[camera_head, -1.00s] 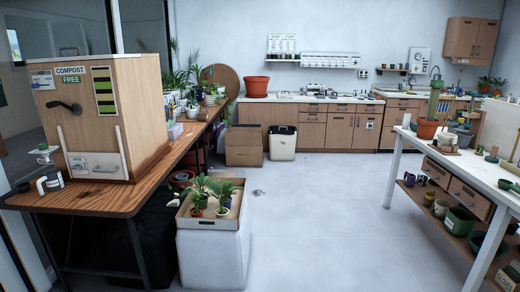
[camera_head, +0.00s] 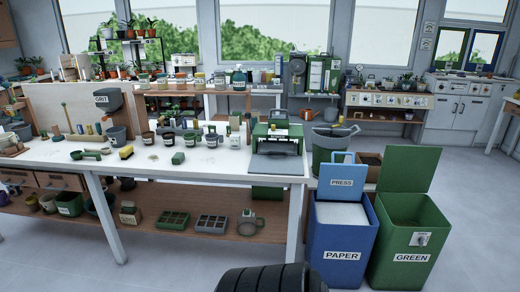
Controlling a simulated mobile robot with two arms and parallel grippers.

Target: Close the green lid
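The green lid (camera_head: 408,168) stands open and upright at the back edge of the green bin (camera_head: 385,262), at the right of the head view. The bin is labelled GREEN and its open top shows a dark green inside; its bottom cannot be made out. Neither of my grippers is in view.
A blue bin (camera_head: 330,262) labelled PAPER stands against the green bin's left side, with a blue PRESS panel (camera_head: 343,183) raised behind it. A long white table (camera_head: 215,163) with pots and tools is on the left. The floor (camera_head: 475,225) right of the bins is clear.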

